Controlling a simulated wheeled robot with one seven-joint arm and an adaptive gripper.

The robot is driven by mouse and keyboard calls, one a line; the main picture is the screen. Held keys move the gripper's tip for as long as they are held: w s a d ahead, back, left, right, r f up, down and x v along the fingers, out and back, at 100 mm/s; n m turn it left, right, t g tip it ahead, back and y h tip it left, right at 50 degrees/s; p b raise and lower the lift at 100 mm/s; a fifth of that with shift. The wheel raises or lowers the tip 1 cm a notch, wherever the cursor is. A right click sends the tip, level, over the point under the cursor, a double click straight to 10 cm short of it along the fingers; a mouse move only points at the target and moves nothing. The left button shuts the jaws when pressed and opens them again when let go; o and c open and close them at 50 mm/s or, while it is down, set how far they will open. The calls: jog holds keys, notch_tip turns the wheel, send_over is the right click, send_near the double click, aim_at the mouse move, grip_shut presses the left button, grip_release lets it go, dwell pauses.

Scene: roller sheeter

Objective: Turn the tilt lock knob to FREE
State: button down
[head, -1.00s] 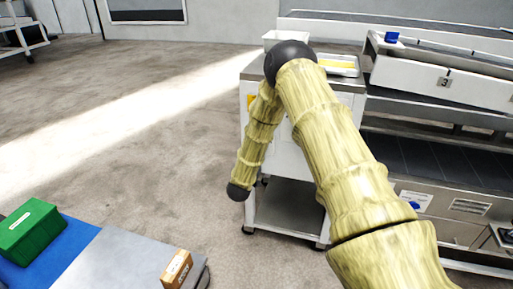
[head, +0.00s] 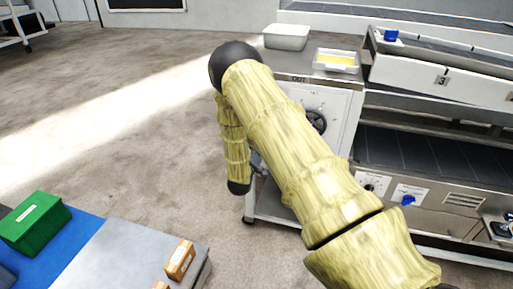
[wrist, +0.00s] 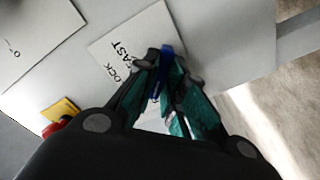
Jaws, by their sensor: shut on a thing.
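In the wrist view a blue knob (wrist: 166,59) with a narrow handle stands in front of a white label plate. The fingers hide the lower part of the knob and part of the plate. In the head view my arm covers the gripper and the held knob.
In the wrist view a red button on a yellow base (wrist: 57,123) sits lower left. In the head view a black handwheel (head: 317,121) is beside my arm; another blue knob (head: 408,200) is on the front panel. A green box (head: 36,222) lies lower left. Floor is open at left.

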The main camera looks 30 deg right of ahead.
jog(key=shift+s+d+f, duration=0.1)
jog(key=shift+s, duration=0.05)
jog(key=c, duration=1.5)
grip_release()
jog(key=v, duration=1.2)
